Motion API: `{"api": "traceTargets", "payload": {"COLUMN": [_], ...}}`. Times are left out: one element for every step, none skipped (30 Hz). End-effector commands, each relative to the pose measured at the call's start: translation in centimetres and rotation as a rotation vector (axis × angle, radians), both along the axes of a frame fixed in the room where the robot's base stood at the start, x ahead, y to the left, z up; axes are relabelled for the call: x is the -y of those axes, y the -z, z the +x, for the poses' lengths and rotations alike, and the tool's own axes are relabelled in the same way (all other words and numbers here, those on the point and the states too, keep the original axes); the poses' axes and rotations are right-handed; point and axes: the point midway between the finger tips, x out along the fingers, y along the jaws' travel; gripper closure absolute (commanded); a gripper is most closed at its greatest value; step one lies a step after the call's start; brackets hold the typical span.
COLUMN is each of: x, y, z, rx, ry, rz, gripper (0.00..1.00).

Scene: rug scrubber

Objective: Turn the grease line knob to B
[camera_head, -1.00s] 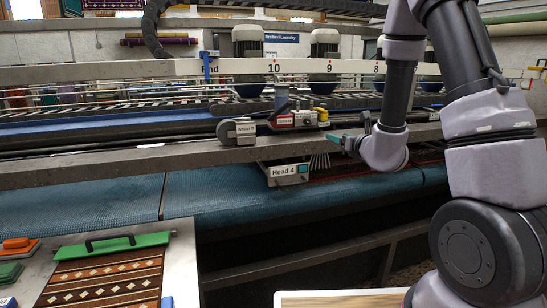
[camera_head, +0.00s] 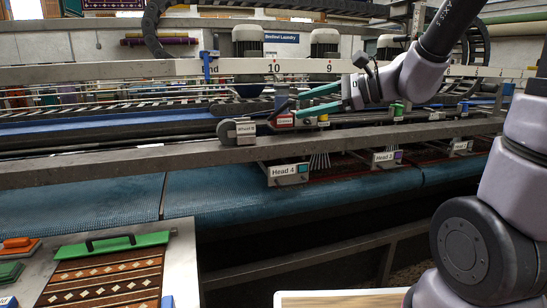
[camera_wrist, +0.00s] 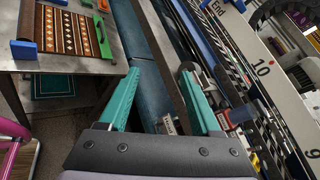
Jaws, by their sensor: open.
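My gripper (camera_head: 301,106) has teal fingers, spread apart and empty. It reaches in from the right above the machine's front rail. Its fingertips appear close to a red unit (camera_head: 284,122) with a white label and a dark grey post above it, but the gap is hard to judge. The label is too small to read. A grey round wheel (camera_head: 227,132) with a tag stands just left of that unit. In the wrist view the gripper (camera_wrist: 160,71) is open, with the wheel near its right fingertip. I cannot make out the grease line knob or its letters clearly.
The front rail (camera_head: 120,167) and a white numbered beam (camera_head: 120,72) run across the machine. The Head 4 box (camera_head: 288,171) hangs below the rail. A patterned rug (camera_head: 105,280) with a green clamp (camera_head: 110,245) lies on a table at front left.

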Motion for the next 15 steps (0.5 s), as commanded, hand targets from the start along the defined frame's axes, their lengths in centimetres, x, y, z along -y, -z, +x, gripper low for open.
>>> {"api": "traceTargets", "payload": {"x": [0.5,0.8,1.5,2.2,3.0,4.3,5.2,6.3,7.8,8.9,9.9,11.3,12.2,13.0,14.0], "y": [-0.5,-0.4,-0.2,-0.1,0.1,0.3,0.3,0.4,0.3,0.2,0.0,-0.3,-0.5,-0.8,-1.2], "z": [-2.1,-3.3,-4.8,-5.8,-6.6,-7.6,-8.3,-8.8,-9.4,-9.8,-10.0,-10.3,-10.5,-10.6,-10.8], "rx": [0.071,0.111,0.164,0.205,0.247,0.303,0.344,0.386,0.440,0.476,0.512,0.553,0.580,0.605,0.634], "ry": [-0.067,-0.109,-0.160,-0.195,-0.227,-0.263,-0.287,-0.310,-0.334,-0.348,-0.359,-0.372,-0.379,-0.385,-0.391], "rz": [-0.102,-0.172,-0.269,-0.342,-0.420,-0.525,-0.603,-0.684,-0.788,-0.862,-0.934,-1.023,-1.082,-1.139,-1.203], "gripper": [0.35,0.35,0.35,0.35,0.35,0.35,0.35,0.35,0.35,0.35,0.35,0.35,0.35,0.35,0.35]}}
